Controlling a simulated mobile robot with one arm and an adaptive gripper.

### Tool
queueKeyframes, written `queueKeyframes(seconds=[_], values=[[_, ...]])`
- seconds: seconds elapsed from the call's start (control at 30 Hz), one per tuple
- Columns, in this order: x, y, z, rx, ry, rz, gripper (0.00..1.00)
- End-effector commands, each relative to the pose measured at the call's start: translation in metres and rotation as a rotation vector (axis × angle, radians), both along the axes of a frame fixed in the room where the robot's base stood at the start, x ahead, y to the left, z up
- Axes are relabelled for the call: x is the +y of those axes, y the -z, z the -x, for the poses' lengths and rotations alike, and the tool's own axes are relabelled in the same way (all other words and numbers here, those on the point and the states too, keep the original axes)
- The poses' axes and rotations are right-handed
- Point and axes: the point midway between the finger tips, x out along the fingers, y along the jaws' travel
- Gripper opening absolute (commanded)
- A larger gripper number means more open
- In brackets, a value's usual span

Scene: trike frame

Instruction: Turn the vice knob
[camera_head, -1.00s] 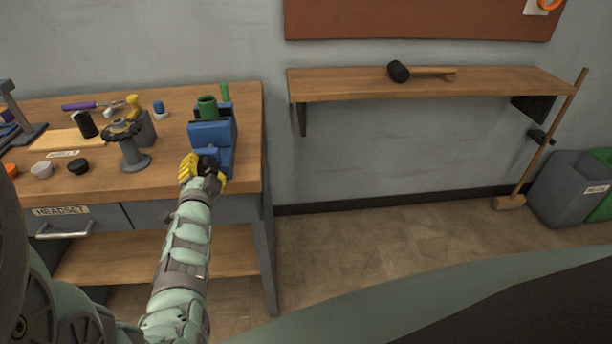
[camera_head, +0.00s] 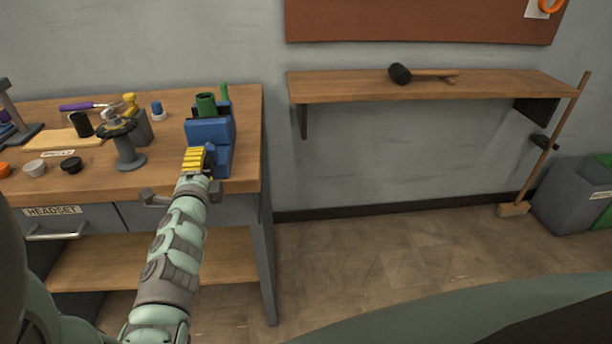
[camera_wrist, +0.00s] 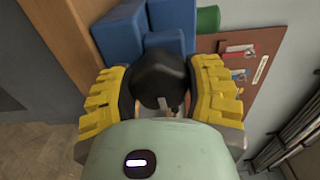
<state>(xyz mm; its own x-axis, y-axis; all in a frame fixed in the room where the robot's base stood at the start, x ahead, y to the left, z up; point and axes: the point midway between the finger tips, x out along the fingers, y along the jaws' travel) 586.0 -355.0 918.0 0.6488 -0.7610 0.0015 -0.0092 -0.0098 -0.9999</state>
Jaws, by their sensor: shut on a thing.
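The blue vice (camera_head: 222,140) stands at the right front corner of the workbench, with a green cylinder (camera_head: 206,104) upright at its top. In the wrist view the vice's blue body (camera_wrist: 150,22) lies just beyond my gripper. My gripper (camera_head: 197,160) with its yellow fingers is at the front of the vice. In the wrist view the black vice knob (camera_wrist: 160,75) sits between the two yellow finger pads, and my gripper is shut on it. In the head view the knob is hidden behind my gripper.
The workbench (camera_head: 170,180) holds a grey stand (camera_head: 128,150), a black cylinder (camera_head: 80,125) and small round caps to the left. A wall shelf (camera_head: 350,85) with a black mallet (camera_head: 400,74) is at the right.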

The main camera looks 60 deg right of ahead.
Motion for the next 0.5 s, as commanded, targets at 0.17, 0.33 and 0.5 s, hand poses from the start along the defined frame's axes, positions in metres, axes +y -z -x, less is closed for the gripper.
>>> queueKeyframes(seconds=[0.17, 0.33, 0.5], values=[[0.0001, 0.002, 0.0003, -0.008, -0.002, -0.015, 0.17], [0.0002, 0.0021, 0.0002, -0.008, -0.002, -0.015, 0.17], [0.0004, 0.0022, 0.0001, -0.008, -0.002, -0.014, 0.57]])
